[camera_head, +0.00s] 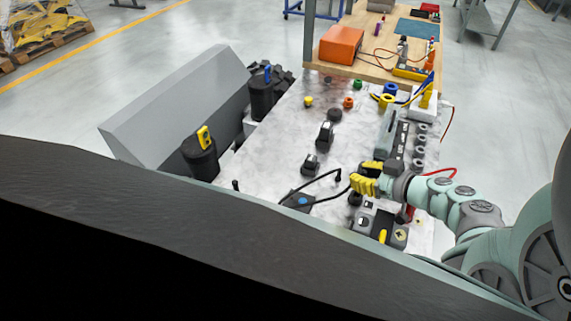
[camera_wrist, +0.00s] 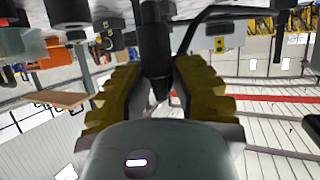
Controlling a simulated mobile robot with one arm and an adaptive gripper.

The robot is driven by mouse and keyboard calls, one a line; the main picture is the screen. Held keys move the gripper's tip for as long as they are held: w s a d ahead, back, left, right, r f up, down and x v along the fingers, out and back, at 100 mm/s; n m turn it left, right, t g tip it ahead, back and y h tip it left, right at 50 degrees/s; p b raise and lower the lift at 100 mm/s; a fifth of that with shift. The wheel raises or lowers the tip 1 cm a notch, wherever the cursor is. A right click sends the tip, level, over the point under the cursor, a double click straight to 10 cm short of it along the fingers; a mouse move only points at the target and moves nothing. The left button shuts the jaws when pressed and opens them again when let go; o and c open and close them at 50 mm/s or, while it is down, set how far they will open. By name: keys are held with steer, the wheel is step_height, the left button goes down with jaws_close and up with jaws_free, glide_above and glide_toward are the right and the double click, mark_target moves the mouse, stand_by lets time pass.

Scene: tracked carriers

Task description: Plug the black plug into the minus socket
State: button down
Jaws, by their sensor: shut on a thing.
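My gripper (camera_head: 365,183), with yellow ribbed fingers, is over the right part of the grey worktop in the head view. In the wrist view my gripper (camera_wrist: 160,85) is closed around the black plug (camera_wrist: 155,55), a dark cylinder between its fingers. In the head view the plug (camera_head: 355,199) shows only as a small dark piece below the fingers. A dark block (camera_head: 362,222) with pale markings, and a yellow-marked part beside it, lies just in front of my gripper. I cannot read which of its openings is the minus socket.
A black box with a blue top (camera_head: 302,201) and black cable sits left of my gripper. Dark clamps (camera_head: 324,135) stand farther back, and a grey row of sockets (camera_head: 420,140) is at the right. The worktop's middle left is fairly clear.

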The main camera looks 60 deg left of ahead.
mark_target(363, 171)
steer(key=shift+s+a+f+b, duration=0.1)
steer(key=shift+f+b, duration=0.45)
steer(key=shift+f, duration=0.5)
steer(key=shift+r+p, duration=0.1)
steer(key=shift+p, duration=0.45)
stand_by(1.1)
steer(key=shift+f, duration=0.45)
steer(key=c, duration=0.8)
jaws_free()
steer(key=shift+r, duration=0.1)
steer(key=shift+r, duration=4.9)
